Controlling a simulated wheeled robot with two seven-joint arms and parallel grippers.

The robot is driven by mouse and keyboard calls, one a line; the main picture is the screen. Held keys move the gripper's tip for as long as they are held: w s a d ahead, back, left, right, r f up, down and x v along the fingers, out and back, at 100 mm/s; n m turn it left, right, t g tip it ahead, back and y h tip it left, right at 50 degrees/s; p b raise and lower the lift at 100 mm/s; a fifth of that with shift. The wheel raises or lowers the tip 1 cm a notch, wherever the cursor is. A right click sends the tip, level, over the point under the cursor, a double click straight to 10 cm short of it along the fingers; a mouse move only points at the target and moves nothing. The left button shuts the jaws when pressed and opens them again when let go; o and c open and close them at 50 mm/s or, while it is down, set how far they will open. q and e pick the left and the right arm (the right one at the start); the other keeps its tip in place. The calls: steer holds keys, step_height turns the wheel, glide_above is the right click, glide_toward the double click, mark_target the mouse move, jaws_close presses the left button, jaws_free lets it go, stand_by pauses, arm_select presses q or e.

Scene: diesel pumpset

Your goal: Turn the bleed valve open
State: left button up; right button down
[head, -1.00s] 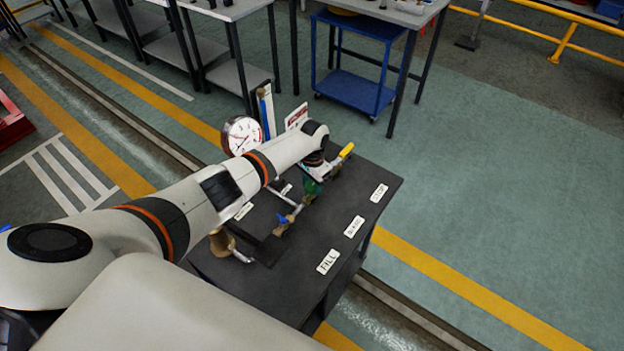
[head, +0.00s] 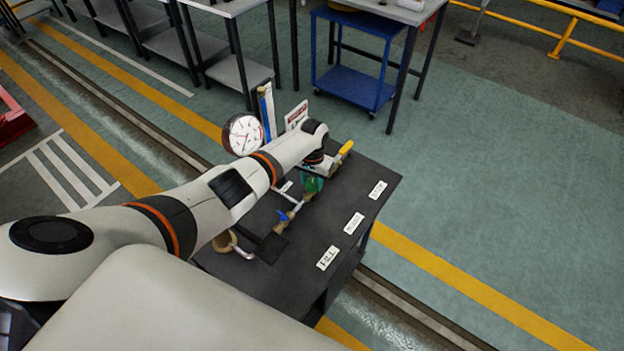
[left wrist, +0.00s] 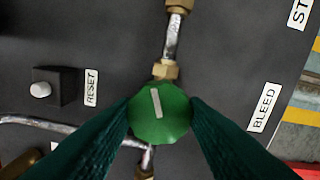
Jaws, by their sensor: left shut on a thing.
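The bleed valve's green faceted knob (left wrist: 159,114) stands on a pipe with brass fittings, and the BLEED label (left wrist: 264,107) lies to its right. The white mark on the knob runs nearly up and down in the left wrist view, tilted slightly. My left gripper (left wrist: 160,116) is shut on the knob, with one dark green finger on each side. In the head view my left gripper (head: 313,184) is over the dark bench, partly hidden by my arm. My right gripper is not in view.
The black bench (head: 300,270) carries a round gauge (head: 242,134), a yellow-handled valve (head: 346,148) and a blue-handled valve (head: 283,216). A RESET button (left wrist: 41,90) sits left of the knob. A blue cart (head: 352,88) stands behind; the floor to the right is clear.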

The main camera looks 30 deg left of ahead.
mark_target(312, 183)
arm_select(q)
steer(key=o, duration=1)
steer(key=shift+r, duration=0.1)
steer(key=shift+r, duration=0.4)
step_height(312, 183, up, 11)
